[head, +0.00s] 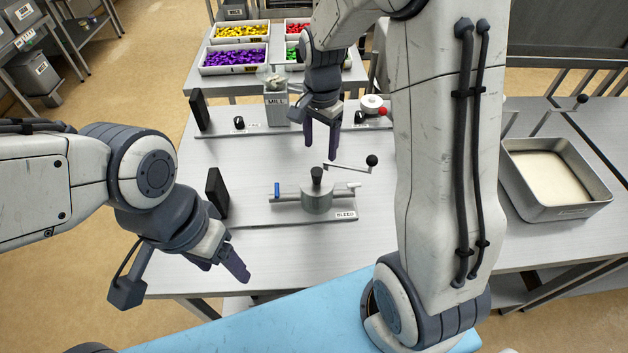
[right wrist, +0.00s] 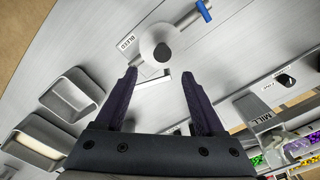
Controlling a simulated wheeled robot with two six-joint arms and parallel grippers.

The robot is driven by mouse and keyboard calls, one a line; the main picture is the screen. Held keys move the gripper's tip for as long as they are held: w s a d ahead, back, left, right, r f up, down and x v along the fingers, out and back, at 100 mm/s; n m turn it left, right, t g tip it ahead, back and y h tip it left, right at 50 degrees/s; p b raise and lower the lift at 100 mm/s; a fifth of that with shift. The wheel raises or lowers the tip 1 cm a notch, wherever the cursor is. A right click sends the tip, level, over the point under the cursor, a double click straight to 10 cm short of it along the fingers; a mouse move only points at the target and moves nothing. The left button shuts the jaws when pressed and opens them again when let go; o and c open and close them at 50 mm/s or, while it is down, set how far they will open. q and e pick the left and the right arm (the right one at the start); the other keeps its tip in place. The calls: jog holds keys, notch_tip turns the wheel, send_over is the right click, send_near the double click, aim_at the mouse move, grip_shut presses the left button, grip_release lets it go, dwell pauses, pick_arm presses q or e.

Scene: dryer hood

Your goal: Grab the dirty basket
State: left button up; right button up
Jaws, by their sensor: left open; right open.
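I cannot pick out a basket marked as dirty in either view. My left gripper (head: 222,268) is open and empty at the near left edge of the metal table (head: 240,165). My right gripper (head: 322,142) is open and empty above the table, between the MILL unit and the BLEED fitting. Its two dark fingers also show spread in the right wrist view (right wrist: 160,82), with the BLEED fitting (right wrist: 160,45) beyond them.
The BLEED fitting (head: 316,200) with a crank handle stands mid-table. The MILL unit (head: 276,108) is behind it. Bins of coloured pieces (head: 234,62) stand at the back. A metal tray with cream contents (head: 548,178) sits at the right. An empty grey tray (right wrist: 82,90) shows in the wrist view.

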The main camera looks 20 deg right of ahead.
aim_at(317, 171)
notch_tip(317, 171, down, 5)
jog(key=shift+r+p, duration=0.15)
jog(key=shift+p, duration=0.3)
jog(key=shift+a+f+p, duration=0.1)
jog(key=shift+f+p, duration=0.3)
jog(key=shift+f, duration=0.1)
jog(key=f, duration=0.1)
jog(key=f+p, duration=0.1)
jog(key=f, duration=0.1)
jog(key=shift+s+a+f+p, duration=0.1)
jog(key=shift+a+f+p, duration=0.1)
jog(key=shift+a+p, duration=0.1)
jog(key=shift+f, duration=0.55)
grip_shut()
